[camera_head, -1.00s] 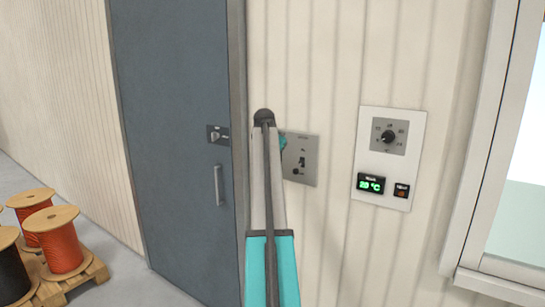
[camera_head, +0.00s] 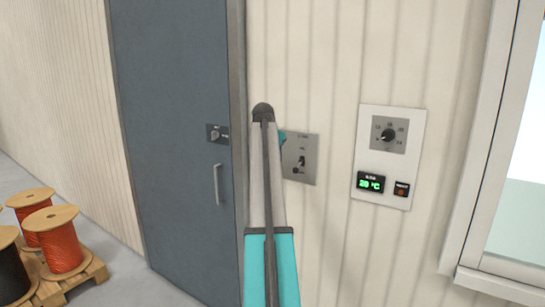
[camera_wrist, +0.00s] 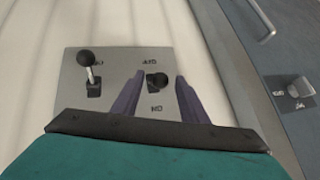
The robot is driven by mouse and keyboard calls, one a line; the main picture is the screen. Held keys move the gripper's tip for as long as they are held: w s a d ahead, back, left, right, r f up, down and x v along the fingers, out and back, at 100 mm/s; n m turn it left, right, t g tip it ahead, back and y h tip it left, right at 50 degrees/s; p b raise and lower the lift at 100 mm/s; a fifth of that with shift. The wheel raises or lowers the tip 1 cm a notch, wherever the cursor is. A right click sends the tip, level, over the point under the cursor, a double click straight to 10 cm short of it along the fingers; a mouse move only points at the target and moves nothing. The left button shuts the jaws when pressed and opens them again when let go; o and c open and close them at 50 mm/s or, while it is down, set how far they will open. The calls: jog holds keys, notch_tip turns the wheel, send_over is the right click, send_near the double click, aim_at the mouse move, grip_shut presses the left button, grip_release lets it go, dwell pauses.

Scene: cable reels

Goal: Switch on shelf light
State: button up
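A grey switch plate (camera_head: 310,165) is on the wall right of the door, partly hidden by my arm in the head view. In the wrist view the plate (camera_wrist: 70,112) bears two black switches. One is a ball-tipped lever (camera_wrist: 86,58) on the left. The other is a dark stubby switch (camera_wrist: 157,82), between my fingers. My gripper (camera_wrist: 160,76) is open, its purple fingers on either side of that switch with visible gaps. In the head view my arm hides the fingers. The labels are too blurred to tell which switch is the shelf light.
A white panel (camera_head: 367,155) with a dial and a green 20 °C display is right of the plate. A grey door (camera_head: 170,110) with a handle (camera_head: 218,185) is left. A window frame (camera_head: 480,200) is far right. Cable reels (camera_head: 60,245) stand on a pallet lower left.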

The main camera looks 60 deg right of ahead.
jog(key=b+v, duration=0.2)
jog(key=v, duration=0.9)
jog(key=shift+s+a+r, duration=0.2)
jog(key=shift+a+r, duration=0.05)
